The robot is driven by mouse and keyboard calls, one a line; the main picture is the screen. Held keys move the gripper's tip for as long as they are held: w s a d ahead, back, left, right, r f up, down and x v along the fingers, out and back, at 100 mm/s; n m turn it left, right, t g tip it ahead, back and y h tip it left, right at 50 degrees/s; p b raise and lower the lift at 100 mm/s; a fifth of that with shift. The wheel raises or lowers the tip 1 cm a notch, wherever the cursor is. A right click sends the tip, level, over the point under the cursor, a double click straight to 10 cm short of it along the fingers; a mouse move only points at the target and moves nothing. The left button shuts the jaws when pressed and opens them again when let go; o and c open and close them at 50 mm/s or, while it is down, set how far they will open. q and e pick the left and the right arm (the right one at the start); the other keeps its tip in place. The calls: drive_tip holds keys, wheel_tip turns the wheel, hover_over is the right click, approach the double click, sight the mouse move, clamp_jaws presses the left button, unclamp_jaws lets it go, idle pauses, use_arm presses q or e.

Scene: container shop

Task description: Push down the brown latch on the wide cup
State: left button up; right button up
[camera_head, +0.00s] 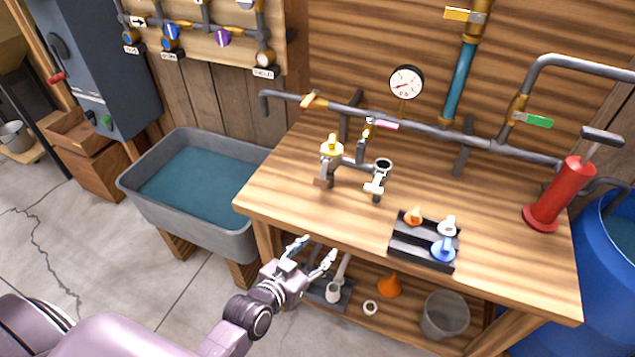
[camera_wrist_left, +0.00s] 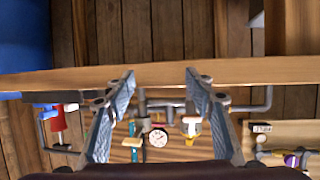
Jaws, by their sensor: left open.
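A wide pale metal cup (camera_head: 331,164) with a yellow-and-white top stands on the wooden workbench (camera_head: 275,185), on the left branch of a pipe fitting. A small brown latch (camera_head: 321,183) shows low on its front; its exact angle is too small to tell. A narrower cup (camera_head: 383,166) with a dark open mouth and a white latch (camera_head: 375,184) stands to its right. My left gripper (camera_head: 314,251) is open and empty, in front of the bench's front edge and apart from the cup. Its spread fingers also show in the left wrist view (camera_wrist_left: 160,80). My right gripper is not in view.
A black tray (camera_head: 407,249) with orange, white and blue pieces sits at the bench front. A red pump (camera_head: 562,195) stands at the right. A grey pipe (camera_head: 430,130) with a gauge (camera_head: 406,82) above runs behind. A grey water trough (camera_head: 190,229) stands left of the bench.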

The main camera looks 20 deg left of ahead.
use_arm(q)
wheel_tip(320, 180, up, 4)
drive_tip(key=n+t+y, duration=0.2)
drive_tip(key=t, duration=0.3)
approach(320, 184)
drive_tip(key=w, duration=0.4)
drive_tip(key=w+p, duration=0.1)
drive_tip(key=w, duration=0.3)
drive_tip(key=shift+w+d+r, duration=0.1)
drive_tip(key=shift+d+r, duration=0.05)
drive_tip(key=shift+r, duration=0.1)
